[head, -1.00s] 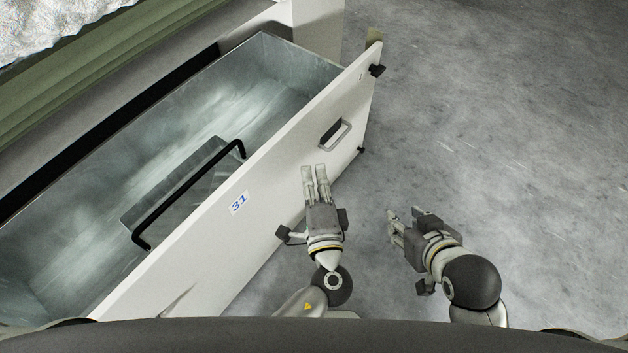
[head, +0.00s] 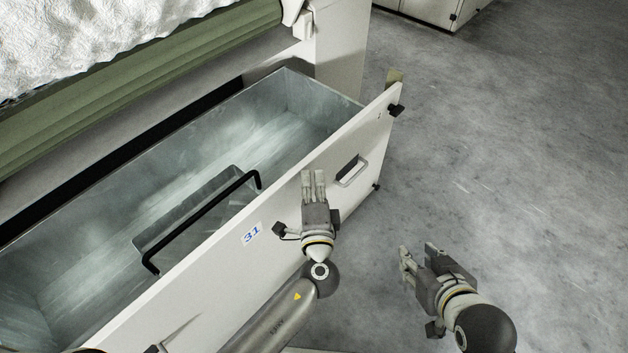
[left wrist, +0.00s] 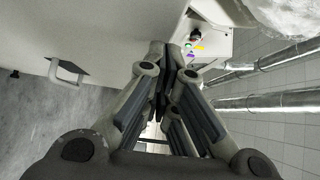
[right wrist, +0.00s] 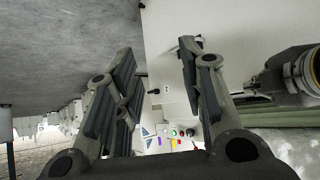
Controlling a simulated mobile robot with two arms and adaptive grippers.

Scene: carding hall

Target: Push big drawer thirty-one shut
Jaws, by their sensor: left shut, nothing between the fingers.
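The big drawer with the blue 31 label (head: 252,234) stands open, pulled out from the machine. Its white front panel (head: 205,285) has a recessed metal handle (head: 352,170), which also shows in the left wrist view (left wrist: 68,72). My left gripper (head: 313,176) is shut and empty. Its fingers lie over the front panel in the head view, between the label and the handle, just below the top edge. Whether they touch the panel I cannot tell. My right gripper (head: 418,248) is open and empty, over the floor to the right of the drawer front.
Inside the drawer is a grey metal insert with a black bar handle (head: 205,215). A green roller (head: 140,85) and white fibre (head: 90,40) lie behind the drawer. Grey floor (head: 500,150) is clear to the right. A white cabinet (head: 430,12) stands at the back.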

